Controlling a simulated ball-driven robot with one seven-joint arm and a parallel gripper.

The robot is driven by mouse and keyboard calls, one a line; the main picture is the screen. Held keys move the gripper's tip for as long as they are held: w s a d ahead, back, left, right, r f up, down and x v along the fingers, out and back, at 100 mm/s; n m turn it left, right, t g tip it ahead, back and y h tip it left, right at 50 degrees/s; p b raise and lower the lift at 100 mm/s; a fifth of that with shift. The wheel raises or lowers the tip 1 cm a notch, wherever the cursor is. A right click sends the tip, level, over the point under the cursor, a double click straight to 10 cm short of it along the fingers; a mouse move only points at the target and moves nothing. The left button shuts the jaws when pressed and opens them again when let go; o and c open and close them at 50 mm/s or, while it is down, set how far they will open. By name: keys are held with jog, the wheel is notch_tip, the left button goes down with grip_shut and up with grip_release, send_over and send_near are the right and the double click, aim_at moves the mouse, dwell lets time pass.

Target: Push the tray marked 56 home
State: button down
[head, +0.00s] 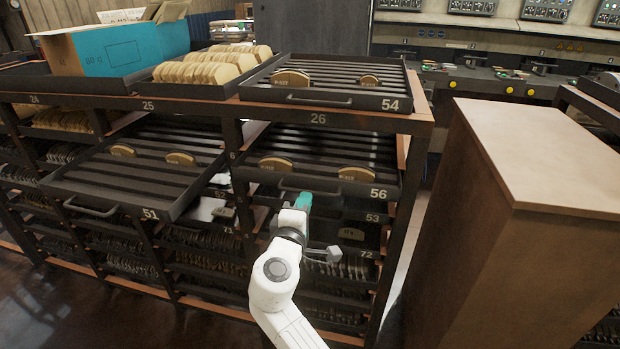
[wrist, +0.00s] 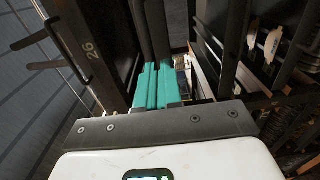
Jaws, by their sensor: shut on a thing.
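The tray marked 56 (head: 352,187) is a dark ribbed tray in the rack's right bay, below the label 26. Its front stands a little out of the rack, and its rear is in shadow under the shelf above. Two tan brake shoes (head: 276,163) (head: 356,174) lie in it. My gripper (head: 303,199) is at the tray's front, at its dark bar handle (head: 310,191). Its teal fingers are shut on the handle and hide part of it. The wrist view shows the fingers (wrist: 157,84) close together beside a dark bar.
The tray marked 51 (head: 118,206) sticks well out of the rack on the left. The tray marked 54 (head: 340,101) sits on top. A brown cabinet (head: 530,160) stands close on the right. Lower shelves hold many brake parts.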

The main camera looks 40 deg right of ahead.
aim_at(312, 187)
jog(key=shift+b+x, duration=1.7)
jog(key=shift+x, duration=2.85)
jog(key=p+v, duration=0.1)
jog(key=v, duration=0.7)
jog(key=shift+p, duration=0.4)
jog(key=s+d+f+m+g+y, duration=0.2)
jog(key=s+f+m+g+y, duration=0.3)
jog(key=s+f, duration=1.05)
jog(key=s+a+f+m+g+y, duration=0.1)
jog(key=s+a+f+y, duration=0.1)
jog(key=s, duration=0.5)
jog(key=s+a+f+g+y+p, duration=0.1)
jog(key=s+a+f+g+y, duration=0.1)
jog(key=s+a, duration=0.4)
jog(key=s+a+f+m+g+y, duration=0.1)
jog(key=s+a+f+y, duration=0.3)
jog(key=s, duration=0.4)
jog(key=shift+m+g+y, duration=0.3)
jog(key=shift+y, duration=0.4)
